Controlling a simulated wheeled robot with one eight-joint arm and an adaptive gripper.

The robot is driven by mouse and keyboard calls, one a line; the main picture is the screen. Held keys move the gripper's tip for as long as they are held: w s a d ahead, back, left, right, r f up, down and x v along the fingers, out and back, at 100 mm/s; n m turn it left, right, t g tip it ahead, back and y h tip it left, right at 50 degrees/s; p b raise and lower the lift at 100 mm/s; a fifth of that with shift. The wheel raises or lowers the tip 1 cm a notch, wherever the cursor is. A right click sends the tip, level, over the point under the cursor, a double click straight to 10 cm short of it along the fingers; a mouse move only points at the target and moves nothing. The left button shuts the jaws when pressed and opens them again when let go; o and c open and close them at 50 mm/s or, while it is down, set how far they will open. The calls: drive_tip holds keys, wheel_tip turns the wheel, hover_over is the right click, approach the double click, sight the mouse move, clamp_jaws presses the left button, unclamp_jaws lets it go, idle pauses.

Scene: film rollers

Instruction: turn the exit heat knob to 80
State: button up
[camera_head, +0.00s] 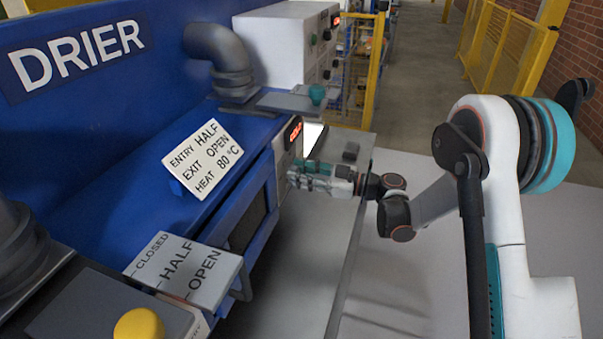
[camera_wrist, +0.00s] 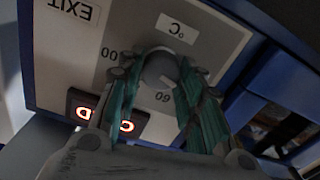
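The exit heat knob (camera_wrist: 160,69) is a round grey knob on a pale panel. The wrist view shows it with the panel upside down. The two teal fingers of my gripper (camera_wrist: 161,75) lie on either side of it, tips close to its rim. I cannot tell whether they press on it. The "60" mark (camera_wrist: 163,96) shows beside the knob, and a label ending in "00" is partly behind a finger. Any "80" mark is hidden. In the head view, my gripper (camera_head: 298,176) reaches the drier's front panel and hides the knob.
A red lit display (camera_wrist: 104,117) sits beside the knob, partly covered by a finger. A white sign (camera_head: 203,157) on the blue drier reads entry half, exit open, heat 80 °C. A grey plate (camera_head: 190,270) marked closed, half, open is nearer. A grey panel edge runs close beside my gripper.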

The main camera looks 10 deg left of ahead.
drive_tip(key=shift+m, duration=0.3)
drive_tip(key=m+b, duration=0.3)
drive_tip(key=m, duration=0.6)
drive_tip(key=shift+w, duration=0.15)
drive_tip(key=m+b, duration=0.1)
drive_tip(key=m, duration=0.4)
drive_tip(key=shift+w+f+b, duration=0.1)
drive_tip(key=shift+b, duration=0.3)
drive_tip(key=m, duration=0.5)
drive_tip(key=shift+b, duration=0.35)
drive_tip(key=o, duration=1.1)
drive_tip(key=shift+c, duration=0.2)
